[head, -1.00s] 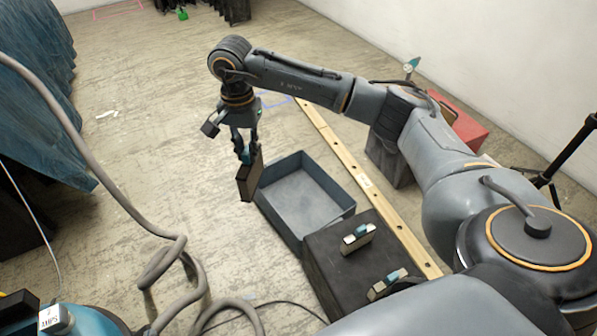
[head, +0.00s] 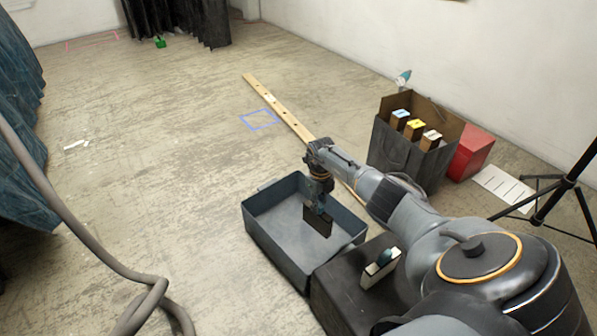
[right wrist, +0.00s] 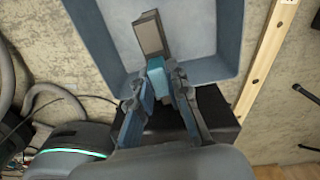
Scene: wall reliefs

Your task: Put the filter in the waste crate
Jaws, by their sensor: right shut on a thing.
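The filter (head: 316,222) is a thin dark panel with a teal grip tab, hanging upright from my right gripper (head: 319,203). The waste crate is probably the open blue-grey crate (head: 272,253) on the floor. In the head view the filter overlaps the inside of this crate; I cannot tell how far it is above the bottom. In the right wrist view the fingers of the right gripper (right wrist: 157,76) are shut on the teal tab, and the filter (right wrist: 149,36) shows against the floor of the crate (right wrist: 200,20). My left gripper is not in view.
A black case (head: 345,295) touches the crate's near side, with a pale filter (head: 380,267) on top. A dark open box (head: 397,160) holds several filters, beside a red box (head: 470,152).

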